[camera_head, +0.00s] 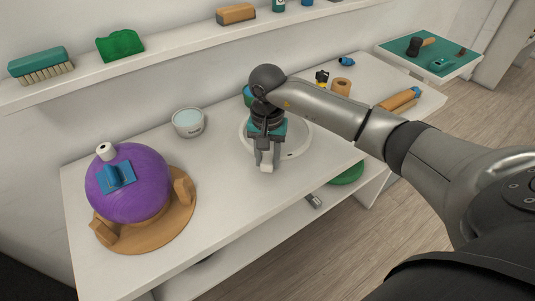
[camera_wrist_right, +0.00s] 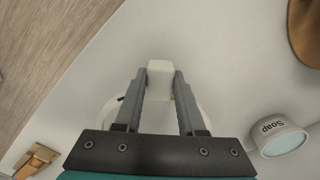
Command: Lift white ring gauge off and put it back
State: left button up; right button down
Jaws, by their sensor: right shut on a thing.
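My right gripper (camera_head: 267,160) comes in from the right, pointing down over the white table. It is shut on a small white block-like part, which I take for the white ring gauge (camera_head: 267,168). In the right wrist view the white part (camera_wrist_right: 160,74) sits between the grey fingertips (camera_wrist_right: 160,88). A broad white round rim (camera_head: 306,140) shows around and behind the gripper, partly hidden by it. I cannot tell whether the gripped part joins this rim, or whether it touches the table. My left gripper is not in view.
A purple ball (camera_head: 140,195) with blue and white pieces stands on a round wooden base (camera_head: 180,225) at left. A soap bowl (camera_head: 188,122) stands behind. Wooden rollers (camera_head: 398,100) lie at right. A wall shelf (camera_head: 180,48) runs behind. The table's front middle is clear.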

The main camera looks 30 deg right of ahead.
jog(key=shift+f+b, duration=0.3)
jog(key=shift+f, duration=0.45)
jog(key=shift+f+b, duration=0.65)
jog(key=shift+b, duration=0.05)
jog(key=shift+c, duration=2.1)
grip_release()
notch_tip(320, 180, up, 15)
jog(key=p, duration=0.1)
jog(key=shift+r, duration=0.15)
